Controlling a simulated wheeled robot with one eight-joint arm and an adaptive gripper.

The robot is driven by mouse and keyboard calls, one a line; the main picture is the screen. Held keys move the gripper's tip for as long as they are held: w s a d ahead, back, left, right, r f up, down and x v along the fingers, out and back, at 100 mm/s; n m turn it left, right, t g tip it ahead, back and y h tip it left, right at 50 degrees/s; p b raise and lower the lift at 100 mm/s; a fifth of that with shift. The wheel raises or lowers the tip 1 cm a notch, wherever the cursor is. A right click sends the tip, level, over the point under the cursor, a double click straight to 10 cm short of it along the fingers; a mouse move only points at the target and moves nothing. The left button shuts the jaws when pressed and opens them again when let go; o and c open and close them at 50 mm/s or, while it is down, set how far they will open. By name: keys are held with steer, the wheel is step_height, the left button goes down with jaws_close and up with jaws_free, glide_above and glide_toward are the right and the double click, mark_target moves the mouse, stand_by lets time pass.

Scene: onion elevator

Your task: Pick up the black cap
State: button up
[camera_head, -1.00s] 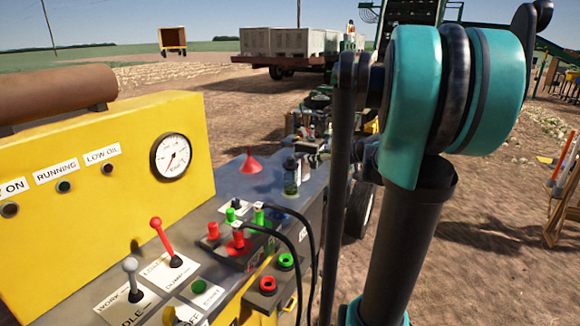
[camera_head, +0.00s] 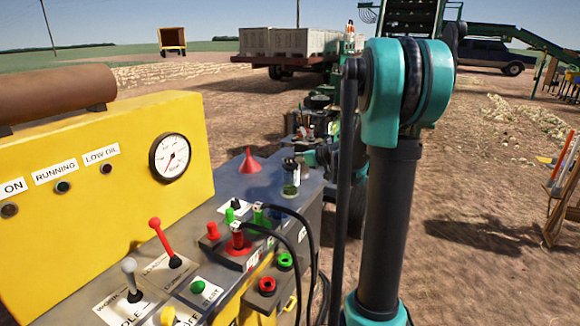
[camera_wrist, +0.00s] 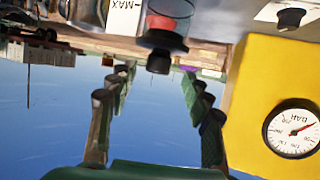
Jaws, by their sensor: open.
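A small clear bottle (camera_head: 290,180) with a dark top (camera_head: 290,162) stands on the grey machine top, beside the red funnel. In the upside-down wrist view, the black cap (camera_wrist: 159,62) sits on the bottle's dark collar and points down in the picture. My gripper (camera_wrist: 157,77) is open, with one finger on each side of the cap's line. The cap shows near the fingertips with gaps on both sides, and I see no contact. In the head view my gripper is mostly hidden behind my arm, close to the bottle's right.
A red funnel (camera_head: 249,163) stands left of the bottle. Another black piece (camera_wrist: 290,18) sits on a white label.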

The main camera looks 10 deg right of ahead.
steer(key=shift+x, duration=1.85)
steer(key=shift+d, duration=0.15)
steer(key=shift+c, duration=0.3)
jaws_close()
